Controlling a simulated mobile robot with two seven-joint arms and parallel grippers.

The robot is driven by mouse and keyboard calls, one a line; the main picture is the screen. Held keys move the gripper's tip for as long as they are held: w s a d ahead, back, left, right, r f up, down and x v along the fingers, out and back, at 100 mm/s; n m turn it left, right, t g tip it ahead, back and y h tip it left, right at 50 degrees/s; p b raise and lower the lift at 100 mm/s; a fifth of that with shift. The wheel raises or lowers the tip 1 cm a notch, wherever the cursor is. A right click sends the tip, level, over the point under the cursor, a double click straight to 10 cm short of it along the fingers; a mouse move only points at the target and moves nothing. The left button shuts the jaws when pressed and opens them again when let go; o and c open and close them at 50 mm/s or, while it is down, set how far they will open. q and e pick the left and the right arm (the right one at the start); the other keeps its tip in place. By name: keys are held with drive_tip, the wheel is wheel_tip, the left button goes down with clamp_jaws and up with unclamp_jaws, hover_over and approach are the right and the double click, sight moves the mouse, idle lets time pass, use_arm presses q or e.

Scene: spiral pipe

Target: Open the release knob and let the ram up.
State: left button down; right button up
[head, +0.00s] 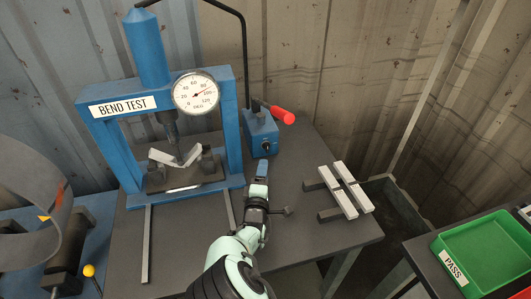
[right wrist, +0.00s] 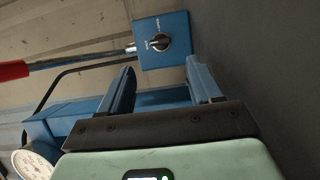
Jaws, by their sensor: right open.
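The release knob (head: 266,147) is a small dark knob on the front of the blue pump block (head: 259,128). In the right wrist view the knob (right wrist: 160,42) shows a pale pointer line and small lettering too blurred to read. My right gripper (head: 262,168) is open and empty, just in front of the block. In the right wrist view its fingers (right wrist: 163,82) stand apart, with the knob ahead between them, not touched. The ram (head: 170,128) points down in the blue press frame (head: 231,130), above a V-bent strip (head: 190,156); contact is unclear. My left gripper is out of view.
The dial gauge (head: 196,93) needle points near 100. A red-handled lever (head: 280,114) sticks out right of the pump block. Pale strips (head: 345,190) lie on a rack at right. A green PASS tray (head: 490,252) stands far right. The grey table (head: 185,235) is mostly clear in front.

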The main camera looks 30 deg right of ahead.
sight(267, 150)
drive_tip(key=x, duration=0.9)
drive_tip(key=shift+w+d, duration=0.2)
drive_tip(key=shift+w, duration=0.15)
drive_tip(key=shift+c, duration=0.3)
drive_tip(key=c, duration=1)
